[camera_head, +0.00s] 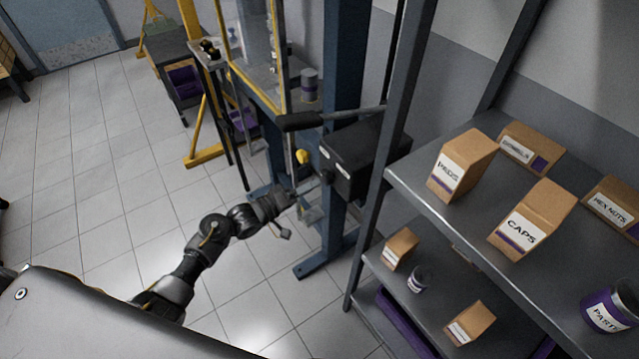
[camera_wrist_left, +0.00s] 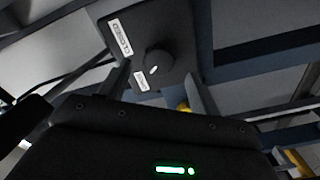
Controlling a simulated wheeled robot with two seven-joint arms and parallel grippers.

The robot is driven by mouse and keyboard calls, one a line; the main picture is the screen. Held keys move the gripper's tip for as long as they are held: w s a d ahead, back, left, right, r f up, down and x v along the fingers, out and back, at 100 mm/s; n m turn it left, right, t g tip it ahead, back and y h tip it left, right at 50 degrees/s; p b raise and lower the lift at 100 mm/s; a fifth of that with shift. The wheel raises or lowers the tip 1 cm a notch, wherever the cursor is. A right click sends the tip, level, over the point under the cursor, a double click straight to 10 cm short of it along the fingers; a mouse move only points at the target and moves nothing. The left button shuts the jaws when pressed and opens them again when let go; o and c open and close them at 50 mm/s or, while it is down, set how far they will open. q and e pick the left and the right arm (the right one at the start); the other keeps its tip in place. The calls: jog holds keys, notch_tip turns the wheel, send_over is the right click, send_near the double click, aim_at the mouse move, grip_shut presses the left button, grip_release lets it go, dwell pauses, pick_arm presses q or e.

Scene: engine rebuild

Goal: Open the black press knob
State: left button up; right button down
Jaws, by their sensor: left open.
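The black press knob (camera_wrist_left: 160,62) is round with a short white mark. It sits on a black plate between a "CLOSED" label (camera_wrist_left: 119,38) and a smaller white label (camera_wrist_left: 141,82) whose text is hard to read. The white mark lies on its lower-left side, towards the smaller label. My left gripper (camera_wrist_left: 157,72) is open, one finger on each side of the knob; contact cannot be told. In the head view my left gripper (camera_head: 297,197) is by the blue press frame (camera_head: 335,215), below the black box (camera_head: 357,155). My right gripper is not in view.
A grey shelf rack (camera_head: 415,185) with cardboard boxes stands close on the right. A black-handled lever (camera_head: 303,121) reaches out above the black box. A yellow knob (camera_head: 302,156) is near it.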

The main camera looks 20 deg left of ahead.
pick_arm(q)
jog(key=shift+b+v, duration=0.4)
jog(key=shift+v, duration=2.35)
jog(key=a+f+m+g+y, duration=0.1)
jog(key=a+f+m+y, duration=0.35)
jog(key=f, duration=1.05)
jog(key=s+a+f+g+y, duration=0.2)
jog(key=s+f+y, duration=0.1)
jog(key=s+f, duration=0.4)
jog(key=s+a+f+g+y, duration=0.2)
jog(key=s+f, duration=0.2)
jog(key=f, duration=0.6)
jog(key=s+f+m+g+y+b, duration=0.1)
jog(key=s+f+g, duration=0.1)
jog(key=s+f, duration=0.55)
jog(key=s+f+m+g+y, duration=0.15)
jog(key=s+f, duration=0.25)
jog(key=s, duration=0.6)
jog(key=s+d+f+g, duration=0.2)
jog(key=s, duration=0.7)
jog(key=s+d+f+g, duration=0.2)
jog(key=s, duration=0.7)
jog(key=shift+s+f+n+b, duration=0.25)
jog(key=shift+s+n+b, duration=0.05)
jog(key=shift+s, duration=0.05)
